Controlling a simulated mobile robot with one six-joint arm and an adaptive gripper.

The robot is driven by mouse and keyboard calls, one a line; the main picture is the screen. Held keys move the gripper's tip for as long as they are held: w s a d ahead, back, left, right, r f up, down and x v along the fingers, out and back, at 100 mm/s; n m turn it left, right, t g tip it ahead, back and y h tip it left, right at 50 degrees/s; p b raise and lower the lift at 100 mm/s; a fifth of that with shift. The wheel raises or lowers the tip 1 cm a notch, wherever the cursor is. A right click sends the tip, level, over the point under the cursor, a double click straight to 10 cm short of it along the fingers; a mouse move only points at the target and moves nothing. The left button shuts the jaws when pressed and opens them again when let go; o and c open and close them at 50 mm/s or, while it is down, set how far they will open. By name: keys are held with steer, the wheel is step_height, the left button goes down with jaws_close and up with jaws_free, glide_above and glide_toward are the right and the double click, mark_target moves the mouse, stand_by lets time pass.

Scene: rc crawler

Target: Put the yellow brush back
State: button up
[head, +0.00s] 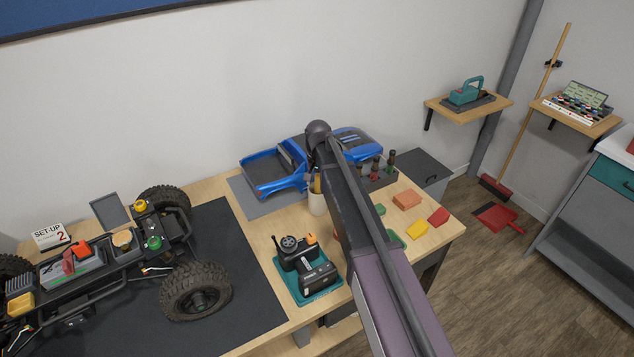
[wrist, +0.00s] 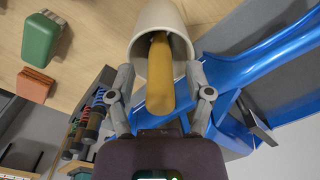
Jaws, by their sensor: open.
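The yellow brush (wrist: 160,75) stands in a white cup (wrist: 188,42), its thick handle sticking out of the mouth toward the wrist camera. Its lower end is hidden inside the cup. In the head view the cup (head: 317,204) stands on the workbench, left of my arm, with a bit of yellow handle (head: 317,183) above its rim. My gripper (wrist: 162,88) is open, with one finger on each side of the handle near the cup's mouth. No contact with the handle shows. The gripper cannot be made out in the head view.
A blue car body (head: 275,172) lies behind the cup. A controller on a teal tray (head: 322,291) is in front. The crawler (head: 110,250) fills the left.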

steer(key=shift+r+p, duration=5.5)
steer(key=shift+r, duration=0.25)
steer(key=s+d+n, duration=0.2)
steer(key=s+d, duration=2)
steer(key=s, duration=0.3)
steer(key=shift+s+d, duration=0.4)
steer(key=shift+c, duration=0.2)
steer(key=shift+c, duration=0.4)
